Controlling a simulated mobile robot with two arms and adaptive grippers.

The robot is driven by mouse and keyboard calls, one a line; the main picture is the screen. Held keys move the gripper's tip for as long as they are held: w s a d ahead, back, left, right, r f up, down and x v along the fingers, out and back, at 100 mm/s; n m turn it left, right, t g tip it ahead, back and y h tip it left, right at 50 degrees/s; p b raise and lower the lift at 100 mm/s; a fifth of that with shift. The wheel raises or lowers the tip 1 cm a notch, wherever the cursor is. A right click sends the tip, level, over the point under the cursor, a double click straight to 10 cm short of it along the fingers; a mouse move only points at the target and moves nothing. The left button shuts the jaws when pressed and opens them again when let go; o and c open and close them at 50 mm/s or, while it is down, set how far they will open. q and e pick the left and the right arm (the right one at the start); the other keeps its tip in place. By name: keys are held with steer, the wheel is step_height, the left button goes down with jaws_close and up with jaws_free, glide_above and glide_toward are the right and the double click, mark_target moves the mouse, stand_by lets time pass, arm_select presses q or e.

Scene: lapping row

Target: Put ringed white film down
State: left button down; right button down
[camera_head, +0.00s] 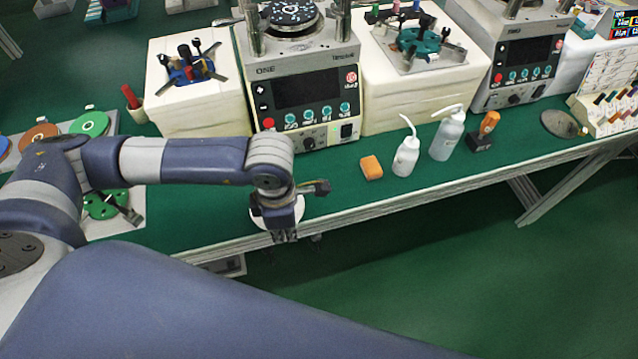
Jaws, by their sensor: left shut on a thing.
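My left gripper (285,236) points down at the front edge of the green bench (215,215), in front of the left machine. It is shut on the ringed white film (258,222), a round white disc that shows on both sides of the gripper. The gripper and wrist hide the middle of the film, so its ring cannot be made out. I cannot tell whether the film touches the bench top or is held above it. My right gripper is not in view.
The left lapping machine (305,92) stands behind the gripper. An orange block (371,168) and two white bottles (406,157) (447,136) stand to the right. Coloured discs (90,124) lie on a rack at the left. The bench is bare between gripper and orange block.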

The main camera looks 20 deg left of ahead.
arm_select(q)
steer(key=shift+s+d+f+n, duration=0.1)
steer(key=shift+s+f+n, duration=0.3)
steer(key=shift+f+n, duration=0.25)
steer(key=p, duration=0.4)
glide_above(331, 203)
steer(key=shift+f, duration=0.65)
steer(key=shift+f+p, duration=0.75)
steer(key=shift+f, duration=1.05)
steer(key=c, duration=2.1)
jaws_free()
steer(key=shift+f, duration=0.15)
steer(key=o, duration=0.5)
steer(key=shift+c, duration=0.2)
